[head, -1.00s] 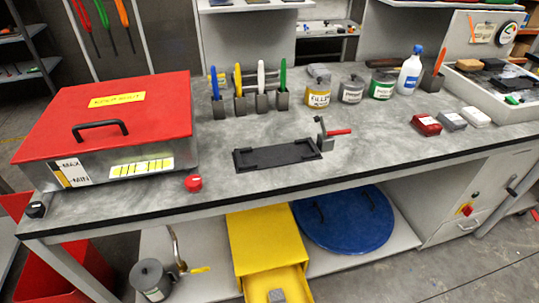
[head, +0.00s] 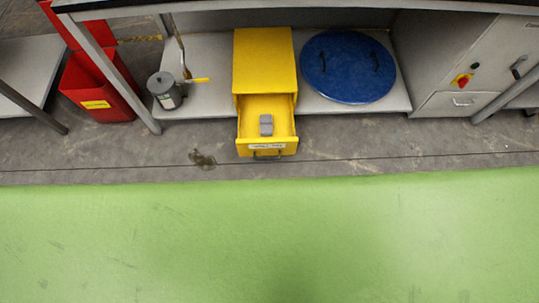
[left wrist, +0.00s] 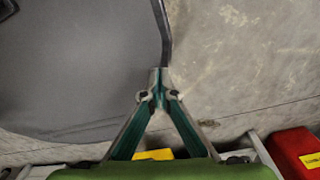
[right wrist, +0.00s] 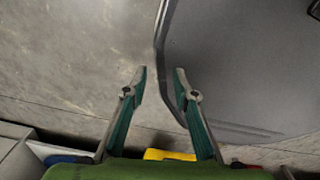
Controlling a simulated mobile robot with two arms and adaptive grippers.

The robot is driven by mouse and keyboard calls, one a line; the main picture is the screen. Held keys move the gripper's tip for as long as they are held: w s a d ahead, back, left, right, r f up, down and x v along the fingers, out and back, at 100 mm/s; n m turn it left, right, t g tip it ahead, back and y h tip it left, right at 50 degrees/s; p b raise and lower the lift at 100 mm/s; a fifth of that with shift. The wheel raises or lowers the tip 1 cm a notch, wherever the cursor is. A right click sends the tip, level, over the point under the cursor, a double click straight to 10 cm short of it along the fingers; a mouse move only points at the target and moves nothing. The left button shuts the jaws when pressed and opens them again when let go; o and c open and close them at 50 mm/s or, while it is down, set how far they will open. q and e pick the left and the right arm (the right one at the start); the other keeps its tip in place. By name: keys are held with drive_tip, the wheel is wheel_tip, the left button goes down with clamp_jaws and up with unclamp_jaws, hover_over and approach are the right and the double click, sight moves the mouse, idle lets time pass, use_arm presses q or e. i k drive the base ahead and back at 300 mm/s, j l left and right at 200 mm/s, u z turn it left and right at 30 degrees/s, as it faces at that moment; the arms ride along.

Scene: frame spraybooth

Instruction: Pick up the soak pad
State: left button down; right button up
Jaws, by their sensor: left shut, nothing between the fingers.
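A small grey block (head: 266,125), which looks like the soak pad, lies in the pulled-out drawer (head: 282,138) of a yellow cabinet (head: 264,58) under the bench. Neither gripper shows in the head view. In the left wrist view my left gripper (left wrist: 158,80) has its fingertips together with nothing between them. In the right wrist view my right gripper (right wrist: 161,76) has its fingertips apart and the gap is empty. The grey block cannot be made out in either wrist view, so its distance from the grippers cannot be told.
A grey can (head: 163,90) stands left of the cabinet and a round blue lid (head: 347,67) lies to its right, both on the low shelf (head: 208,60). A red bin (head: 95,88) is further left. The green floor (head: 270,235) in front is clear.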

sight(265, 120)
drive_tip(key=k+l, duration=0.6)
drive_tip(key=k, duration=0.15)
